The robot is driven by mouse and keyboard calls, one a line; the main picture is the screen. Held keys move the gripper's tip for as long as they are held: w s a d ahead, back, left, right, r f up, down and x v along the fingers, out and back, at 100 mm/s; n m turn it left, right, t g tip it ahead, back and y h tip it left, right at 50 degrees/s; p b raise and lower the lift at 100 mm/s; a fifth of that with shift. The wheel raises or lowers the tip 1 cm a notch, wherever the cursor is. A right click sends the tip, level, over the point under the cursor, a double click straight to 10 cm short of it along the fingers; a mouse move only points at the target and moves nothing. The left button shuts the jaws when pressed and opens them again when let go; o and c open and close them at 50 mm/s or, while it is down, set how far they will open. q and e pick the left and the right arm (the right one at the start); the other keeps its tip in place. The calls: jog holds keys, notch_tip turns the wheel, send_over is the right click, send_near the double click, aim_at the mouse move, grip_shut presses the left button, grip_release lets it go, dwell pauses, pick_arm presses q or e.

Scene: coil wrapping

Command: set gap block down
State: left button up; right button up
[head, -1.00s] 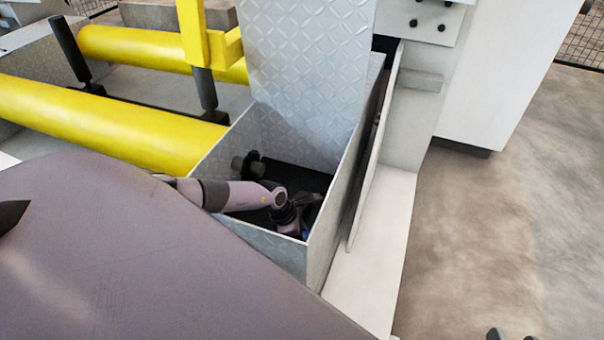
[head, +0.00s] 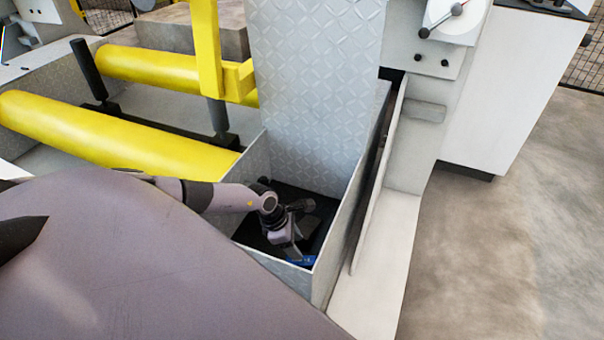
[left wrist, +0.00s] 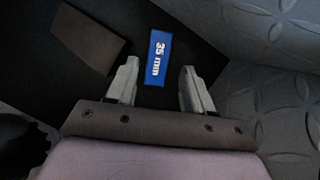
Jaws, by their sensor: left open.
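The gap block shows as a blue face marked "35 mm" (left wrist: 158,57) in the left wrist view, lying on a black surface. A small blue part of it shows in the head view (head: 300,260), low inside the metal bin (head: 322,285). My left gripper (left wrist: 159,80) is open, its two fingers apart on either side of the near end of the blue face. I cannot tell whether they touch it. In the head view my left gripper (head: 290,245) points down inside the bin, partly hidden by its front wall. My right gripper is not in view.
A brown flat piece (left wrist: 90,40) lies on the black surface left of the block. A tall diamond-plate panel (head: 318,90) rises behind the bin. Yellow rollers (head: 110,130) lie to the left. Bare floor (head: 500,240) is at the right.

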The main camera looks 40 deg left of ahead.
pick_arm(q)
jog(key=shift+p+v, duration=0.4)
jog(key=shift+v, duration=1)
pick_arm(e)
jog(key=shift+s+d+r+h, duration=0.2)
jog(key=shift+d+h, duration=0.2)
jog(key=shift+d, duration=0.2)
pick_arm(q)
jog(key=shift+r, duration=0.1)
